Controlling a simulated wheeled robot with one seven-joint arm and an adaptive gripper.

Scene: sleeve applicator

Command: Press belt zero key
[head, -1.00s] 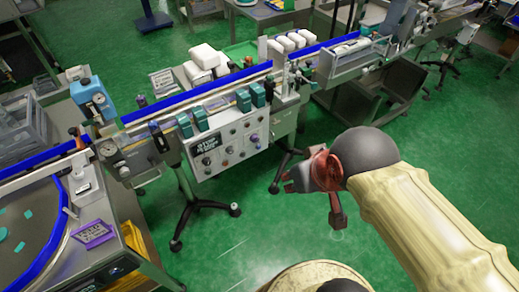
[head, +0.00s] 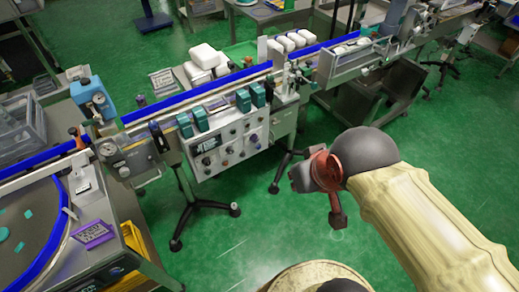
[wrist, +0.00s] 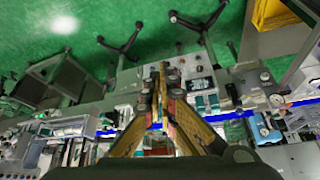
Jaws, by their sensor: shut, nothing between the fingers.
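A light grey control panel (head: 226,160) with a dark display (head: 207,145), several dark knobs or buttons and a small purple-marked area hangs on the front of the conveyor in the head view. It also shows upside down in the wrist view (wrist: 199,68). I cannot tell which control is the belt zero key. My gripper (head: 296,179) is in the air to the right of the panel in the head view, apart from it.
The blue-edged conveyor (head: 197,95) runs behind the panel, with teal boxes (head: 243,100) on its front side. A turntable (head: 32,226) with teal pieces stands at left. A black tripod stand (head: 205,206) is below the panel. Green floor is free in front.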

